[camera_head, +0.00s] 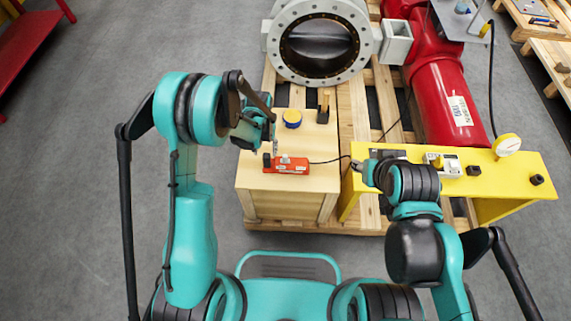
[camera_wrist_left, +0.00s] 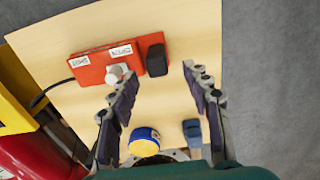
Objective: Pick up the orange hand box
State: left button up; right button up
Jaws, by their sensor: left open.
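The orange hand box (camera_head: 291,166) lies on top of a light wooden crate (camera_head: 288,204). It has a white knob, white labels and a black cable. In the left wrist view the orange hand box (camera_wrist_left: 92,66) lies beyond my left fingers, with a black block (camera_wrist_left: 157,60) at its right end. My left gripper (camera_head: 273,148) is close to the box in the head view. In the wrist view my left gripper (camera_wrist_left: 160,74) is open, its fingers spread with nothing held between them. My right gripper (camera_head: 362,170) is by the yellow bench; its fingers are too small to read.
A blue and yellow roll (camera_head: 292,118) and a small upright tool (camera_head: 323,106) stand behind the box on the crate. The yellow bench (camera_head: 520,178) on the right carries a gauge and small parts. A large valve (camera_head: 319,42) and red actuator (camera_head: 447,100) lie behind.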

aim_at(266, 156)
pick_arm(q)
jog(key=f, duration=0.4)
jog(key=shift+s+d+f, duration=0.1)
jog(key=shift+d+f, duration=0.1)
jog(key=shift+f, duration=0.15)
jog(key=shift+c, duration=0.3)
grip_shut()
jog(key=shift+r, duration=0.1)
notch_tip(266, 156, up, 8)
jog(key=shift+r, duration=0.25)
jog(key=shift+f, duration=3.9)
